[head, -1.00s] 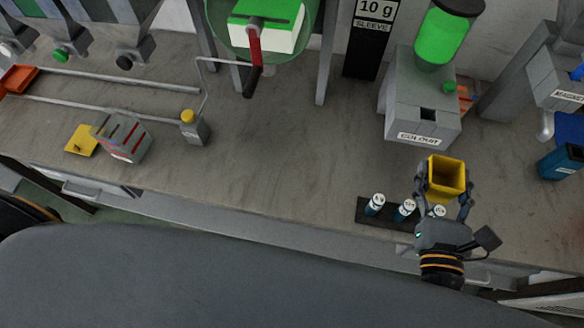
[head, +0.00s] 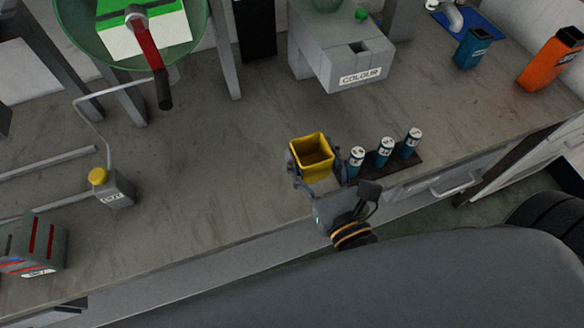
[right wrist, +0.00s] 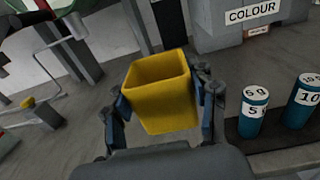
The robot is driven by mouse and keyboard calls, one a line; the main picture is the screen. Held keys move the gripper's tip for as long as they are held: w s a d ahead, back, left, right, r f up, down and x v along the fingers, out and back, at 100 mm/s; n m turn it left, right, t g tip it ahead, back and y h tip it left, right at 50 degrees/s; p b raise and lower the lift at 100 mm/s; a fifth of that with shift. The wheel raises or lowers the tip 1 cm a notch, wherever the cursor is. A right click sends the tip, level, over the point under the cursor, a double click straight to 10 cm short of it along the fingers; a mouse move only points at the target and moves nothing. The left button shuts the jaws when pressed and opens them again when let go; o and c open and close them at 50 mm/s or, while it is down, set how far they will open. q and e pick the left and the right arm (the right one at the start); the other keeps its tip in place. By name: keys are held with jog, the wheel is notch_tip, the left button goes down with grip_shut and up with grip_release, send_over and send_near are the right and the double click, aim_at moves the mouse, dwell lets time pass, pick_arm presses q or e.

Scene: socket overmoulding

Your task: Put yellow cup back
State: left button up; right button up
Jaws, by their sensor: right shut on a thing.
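The yellow cup (head: 312,157) is square and open-topped, with a brown inside or content in the head view. My right gripper (head: 315,168) is shut on the cup and holds it near the front of the bench, left of the blue weights. In the right wrist view the yellow cup (right wrist: 160,95) sits between the two fingers of my right gripper (right wrist: 163,105), mouth up and slightly tilted. I cannot tell whether its base touches the bench. My left gripper is not in view.
Blue labelled cylinders (head: 385,152) stand on a dark strip (head: 400,167) just right of the cup. The COLOUR machine (head: 342,55) stands behind. A blue container (head: 471,48) and an orange container (head: 550,60) are at the back right. A yellow-button box (head: 113,188) is left; bench (head: 230,150) between is clear.

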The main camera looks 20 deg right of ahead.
jog(key=w+f, duration=0.1)
jog(key=w+a+f, duration=0.1)
jog(key=f, duration=0.1)
jog(key=w+a+f+b, duration=0.1)
jog(key=w+f, duration=0.1)
jog(key=shift+f, duration=0.1)
jog(key=f+b, duration=0.1)
jog(key=f, duration=0.2)
jog(key=shift+w+a+f+b, duration=0.15)
jog(key=shift+w+f+b, duration=0.15)
jog(key=shift+w+b, duration=0.1)
jog(key=shift+f, duration=0.15)
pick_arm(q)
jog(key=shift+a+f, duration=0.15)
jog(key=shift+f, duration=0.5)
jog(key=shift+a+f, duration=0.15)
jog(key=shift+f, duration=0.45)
pick_arm(e)
jog(key=shift+s, duration=0.1)
jog(key=shift+f, duration=0.1)
jog(key=o, duration=1.2)
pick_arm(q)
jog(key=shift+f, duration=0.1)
pick_arm(e)
jog(key=shift+r, duration=0.2)
